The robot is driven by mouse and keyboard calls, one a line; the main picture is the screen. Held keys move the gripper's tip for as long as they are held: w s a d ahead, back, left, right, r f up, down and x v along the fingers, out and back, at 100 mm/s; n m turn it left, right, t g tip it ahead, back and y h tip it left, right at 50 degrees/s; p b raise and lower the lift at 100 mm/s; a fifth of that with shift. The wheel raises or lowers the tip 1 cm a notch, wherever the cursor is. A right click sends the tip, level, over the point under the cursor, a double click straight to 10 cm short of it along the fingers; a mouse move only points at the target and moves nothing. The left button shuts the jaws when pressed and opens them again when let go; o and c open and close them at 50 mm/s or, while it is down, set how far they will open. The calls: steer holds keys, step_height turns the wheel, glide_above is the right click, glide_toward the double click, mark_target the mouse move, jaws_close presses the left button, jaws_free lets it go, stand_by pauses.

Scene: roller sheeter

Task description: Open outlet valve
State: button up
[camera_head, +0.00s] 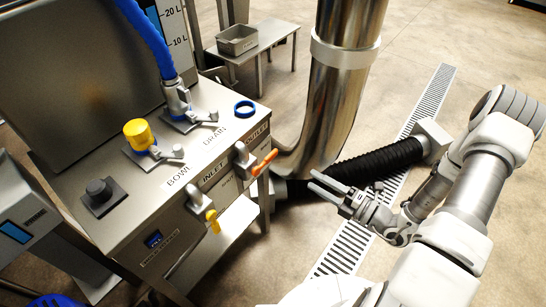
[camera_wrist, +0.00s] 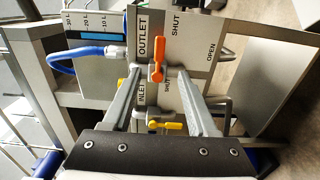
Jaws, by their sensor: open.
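The outlet valve has an orange handle (camera_head: 265,162) on the front panel of the steel machine. In the wrist view the orange handle (camera_wrist: 157,58) stands beside the OUTLET label, upright in the picture. The SHUT mark is by its upper end and the OPEN mark is farther right. My gripper (camera_head: 314,181) is open and empty, to the right of the handle and apart from it in the head view. In the wrist view its two fingers point at the panel, with the orange handle seen between their tips.
The yellow inlet handle (camera_head: 212,220) sits left of the outlet valve; it also shows in the wrist view (camera_wrist: 166,125). A steel pipe (camera_head: 340,90) and a black hose (camera_head: 370,163) stand behind my gripper. A blue hose (camera_head: 148,38) reaches the machine top.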

mark_target(273, 157)
steer(key=b+x, duration=0.2)
steer(key=x, duration=1.3)
steer(key=shift+w+a+b, duration=0.25)
steer(key=shift+a+b, duration=0.05)
jaws_close()
stand_by(0.6)
